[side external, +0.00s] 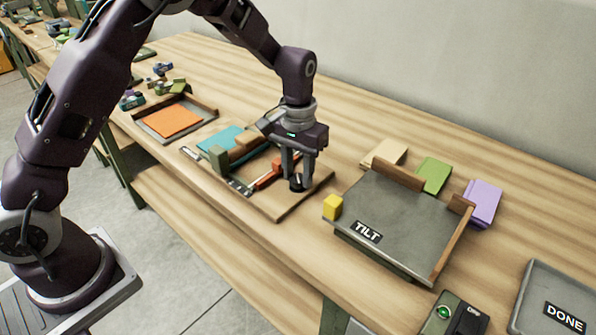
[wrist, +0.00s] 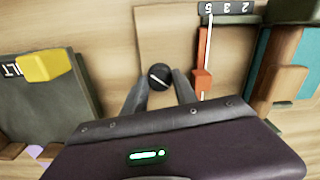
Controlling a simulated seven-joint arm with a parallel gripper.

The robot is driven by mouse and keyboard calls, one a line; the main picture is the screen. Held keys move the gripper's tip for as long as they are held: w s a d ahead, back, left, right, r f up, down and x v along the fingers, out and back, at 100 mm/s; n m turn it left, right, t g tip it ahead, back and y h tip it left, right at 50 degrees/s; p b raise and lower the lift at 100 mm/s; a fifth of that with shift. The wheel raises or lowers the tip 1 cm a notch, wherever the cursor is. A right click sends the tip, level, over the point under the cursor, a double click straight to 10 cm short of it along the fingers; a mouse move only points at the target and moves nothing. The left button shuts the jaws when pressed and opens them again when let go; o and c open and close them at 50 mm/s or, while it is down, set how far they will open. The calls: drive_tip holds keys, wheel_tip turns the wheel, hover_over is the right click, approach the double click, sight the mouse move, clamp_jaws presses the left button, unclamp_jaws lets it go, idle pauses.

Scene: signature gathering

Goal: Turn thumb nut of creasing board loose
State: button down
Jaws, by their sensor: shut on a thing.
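The creasing board (side external: 273,210) is a wooden base at the middle of the table in the side external view. The thumb nut (wrist: 159,77) is a dark round knob with a pale line across its top, standing on the bare wood of the board; it also shows as a dark knob (side external: 297,183) below my fingers. My gripper (side external: 298,177) points straight down over it. In the wrist view my gripper (wrist: 160,92) has its two grey fingertips on either side of the knob, shut on it. The fingers hide part of its sides.
A red-orange slider (wrist: 202,84) lies beside the nut, near a dark numbered scale (wrist: 238,8). A teal sheet (side external: 220,137) lies on the board. A yellow block (side external: 332,207) sits at the corner of the grey TILT tray (side external: 405,228). A DONE tray (side external: 540,290) is at the right.

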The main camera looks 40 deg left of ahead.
drive_tip(key=n, duration=0.4)
drive_tip(key=shift+n, duration=2.2)
drive_tip(key=c, duration=1)
unclamp_jaws()
drive_tip(key=shift+o, duration=0.2)
drive_tip(key=shift+r, duration=0.1)
